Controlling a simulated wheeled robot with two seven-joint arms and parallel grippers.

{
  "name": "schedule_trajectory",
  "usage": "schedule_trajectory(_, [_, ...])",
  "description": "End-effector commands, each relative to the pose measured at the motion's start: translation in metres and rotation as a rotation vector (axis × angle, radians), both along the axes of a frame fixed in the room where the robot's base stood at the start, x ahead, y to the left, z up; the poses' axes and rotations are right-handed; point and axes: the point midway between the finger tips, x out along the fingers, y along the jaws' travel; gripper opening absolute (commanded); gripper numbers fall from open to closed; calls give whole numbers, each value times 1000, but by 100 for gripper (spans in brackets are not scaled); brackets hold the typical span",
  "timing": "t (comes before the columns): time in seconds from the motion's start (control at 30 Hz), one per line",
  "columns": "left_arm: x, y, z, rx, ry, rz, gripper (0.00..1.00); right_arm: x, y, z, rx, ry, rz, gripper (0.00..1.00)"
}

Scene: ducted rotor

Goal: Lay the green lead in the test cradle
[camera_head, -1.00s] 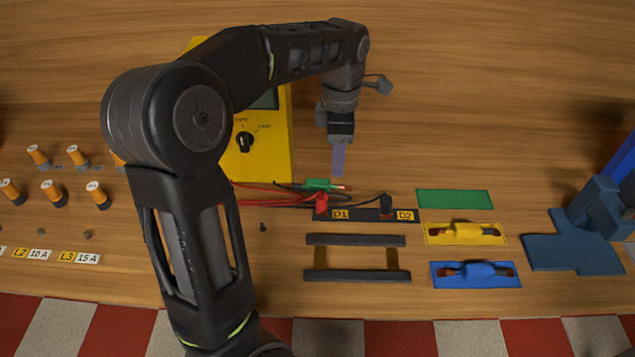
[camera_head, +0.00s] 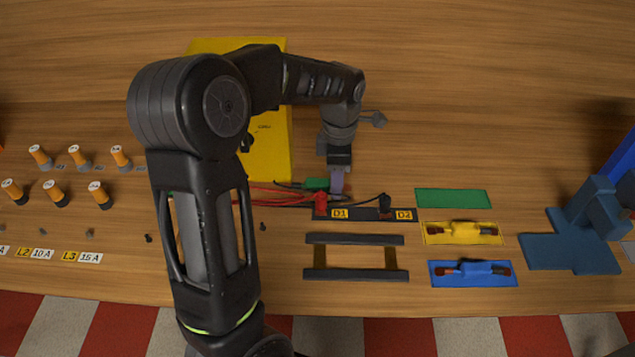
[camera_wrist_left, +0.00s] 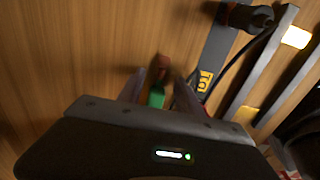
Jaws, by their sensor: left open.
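The green lead (camera_head: 314,184) lies on the table just behind the label strip, partly hidden by my left gripper. My left gripper (camera_head: 337,187) is open, low over its right end. In the left wrist view the green lead (camera_wrist_left: 156,97) shows between the two spread fingers (camera_wrist_left: 160,88); I cannot tell whether they touch it. A frame of two dark bars with tan crosspieces (camera_head: 355,239), likely the test cradle, lies empty in front of the strip. My right gripper is not in view.
The D1/D2 strip (camera_head: 362,214) has red and black probes beside it, with cables running left to a yellow meter (camera_head: 272,150). The green mat (camera_head: 453,198) is bare. Yellow (camera_head: 461,230) and blue (camera_head: 474,270) leads lie on their mats. A blue stand (camera_head: 570,250) is at right.

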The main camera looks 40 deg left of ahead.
Motion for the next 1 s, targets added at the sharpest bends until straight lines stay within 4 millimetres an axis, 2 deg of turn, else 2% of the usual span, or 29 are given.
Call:
schedule_trajectory(0.6, [0,0,-1,0,-1,0,41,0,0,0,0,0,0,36])
schedule_trajectory(1.0, [0,0,-1,1,-1,0,8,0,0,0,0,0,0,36])
